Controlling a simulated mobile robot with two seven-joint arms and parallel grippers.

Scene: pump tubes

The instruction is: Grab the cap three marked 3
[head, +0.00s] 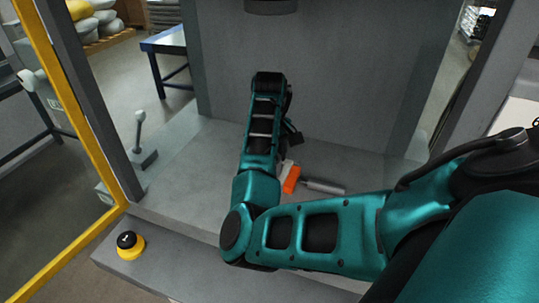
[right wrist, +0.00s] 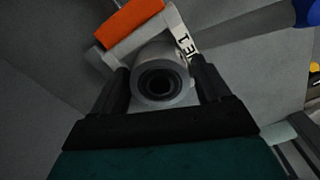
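In the right wrist view, a pale grey cylinder (right wrist: 161,80) with a dark round hole faces the camera. It lies between the two black fingers of my right gripper (right wrist: 161,72). Whether the fingers press on it or only flank it, I cannot tell. A white strip (right wrist: 180,34) beside it carries dark marks, partly hidden, so I cannot read a clear 3. An orange piece (right wrist: 130,20) is just beyond. In the head view, my right arm hides its gripper and the cylinder. The orange piece also shows there (head: 291,180). My left gripper is out of view.
A grey rod (head: 325,187) lies right of the orange piece on the grey surface (head: 190,175). A grey wall (head: 340,90) stands behind. A yellow and black button (head: 130,246) sits at the front left. A blue object (right wrist: 308,12) shows at the wrist view's upper right.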

